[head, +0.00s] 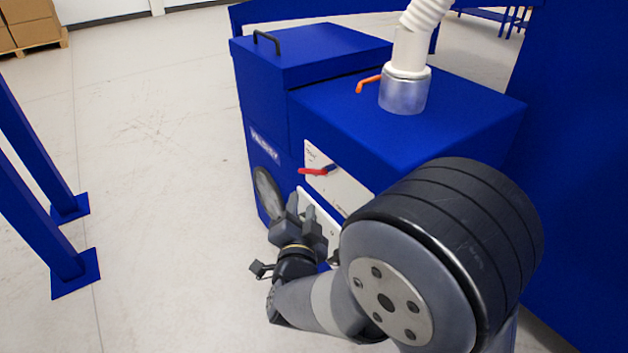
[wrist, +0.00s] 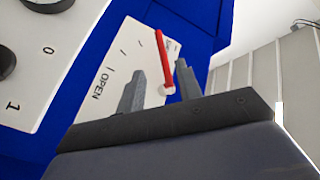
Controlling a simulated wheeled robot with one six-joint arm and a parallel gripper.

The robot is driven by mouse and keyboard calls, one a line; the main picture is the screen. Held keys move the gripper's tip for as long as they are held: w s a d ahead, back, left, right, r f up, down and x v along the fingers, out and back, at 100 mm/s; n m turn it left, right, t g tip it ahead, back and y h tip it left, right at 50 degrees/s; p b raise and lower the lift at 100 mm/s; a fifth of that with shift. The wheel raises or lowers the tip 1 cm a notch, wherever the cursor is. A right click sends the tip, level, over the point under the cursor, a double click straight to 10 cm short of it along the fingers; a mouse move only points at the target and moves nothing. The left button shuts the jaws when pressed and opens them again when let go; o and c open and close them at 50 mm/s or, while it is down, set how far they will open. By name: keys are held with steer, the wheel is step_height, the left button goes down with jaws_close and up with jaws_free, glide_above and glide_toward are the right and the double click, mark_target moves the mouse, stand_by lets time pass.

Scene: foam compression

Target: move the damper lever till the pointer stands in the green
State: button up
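A red lever (head: 313,171) stands out from a white plate (head: 338,180) on the side of the blue machine. In the wrist view, the red lever (wrist: 163,60) crosses the plate, which bears tick marks and the word OPEN (wrist: 100,82). My gripper (head: 301,203) is below the lever, its two fingers apart with nothing held. In the wrist view, the lever shows between and beyond the fingertips of my gripper (wrist: 159,68); contact cannot be told. A round gauge (head: 267,193) under a VELOCITY label is seen edge-on; its pointer and any green zone cannot be read.
A smaller orange lever (head: 369,84) sits at the metal collar (head: 405,92) of the white hose on top of the machine. A lower white panel (wrist: 40,50) carries black knobs. Blue posts (head: 40,210) stand at left; the floor between is clear.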

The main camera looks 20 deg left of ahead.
mark_target(311, 172)
steer(key=b+x, duration=0.2)
steer(key=x, duration=0.8)
steer(key=shift+w, duration=0.4)
jaws_close()
